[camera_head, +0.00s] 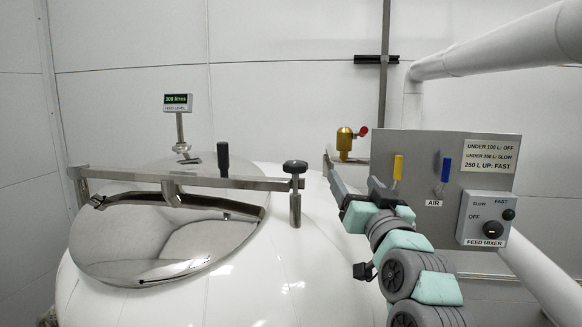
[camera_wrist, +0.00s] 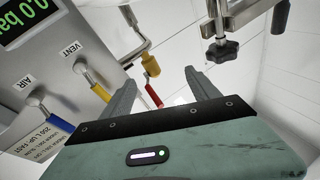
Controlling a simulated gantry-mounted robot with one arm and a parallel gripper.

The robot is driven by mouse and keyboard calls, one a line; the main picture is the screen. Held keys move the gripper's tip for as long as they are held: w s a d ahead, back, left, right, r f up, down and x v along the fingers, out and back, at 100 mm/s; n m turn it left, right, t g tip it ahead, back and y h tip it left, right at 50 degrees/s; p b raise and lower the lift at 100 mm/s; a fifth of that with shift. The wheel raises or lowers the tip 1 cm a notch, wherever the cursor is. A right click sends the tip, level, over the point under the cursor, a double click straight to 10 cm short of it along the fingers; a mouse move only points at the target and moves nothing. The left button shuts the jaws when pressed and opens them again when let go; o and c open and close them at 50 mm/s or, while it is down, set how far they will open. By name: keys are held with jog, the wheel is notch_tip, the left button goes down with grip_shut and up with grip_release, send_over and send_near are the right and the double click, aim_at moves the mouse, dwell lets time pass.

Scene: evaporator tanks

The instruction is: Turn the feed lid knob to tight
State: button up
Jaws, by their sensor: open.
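The feed lid knob (camera_head: 295,167) is a black knob on a metal stud, at the right end of the metal bar (camera_head: 240,183) across the domed lid (camera_head: 165,240). The knob also shows in the wrist view (camera_wrist: 222,50), at the upper right, beyond and to the right of my fingers. My gripper (camera_head: 352,188) is to the right of the knob in the head view, apart from it. In the wrist view its two fingers (camera_wrist: 158,82) are spread with nothing between them in grip. Whether the knob is tight cannot be told.
An upright black handle (camera_head: 223,158) stands on the bar. A level display (camera_head: 178,103) stands behind the lid. A grey panel (camera_head: 440,165) with yellow (camera_head: 398,167) and blue (camera_head: 445,170) levers is close behind my gripper. A brass valve (camera_head: 345,140) with a red handle is behind.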

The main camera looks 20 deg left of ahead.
aim_at(290, 162)
jog(key=s+a+r+n+g, duration=0.1)
jog(key=s+a, duration=0.1)
jog(key=s+a+r+n+g+y, duration=0.1)
jog(key=s+a+n+g, duration=0.1)
jog(key=s+a+r+n+g, duration=0.1)
jog(key=s+a, duration=0.1)
jog(key=shift+s+a+n+y, duration=0.25)
jog(key=shift+a+n+y, duration=0.05)
jog(key=shift+a, duration=0.25)
jog(key=p+x, duration=0.3)
jog(key=x, duration=0.7)
jog(key=shift+w+a+f, duration=0.1)
jog(key=shift+a+f, duration=0.05)
jog(key=shift+a, duration=0.05)
jog(key=shift+c, duration=0.2)
jog(key=c, duration=1.3)
jog(key=shift+f+b, duration=0.15)
jog(key=shift+b, duration=0.4)
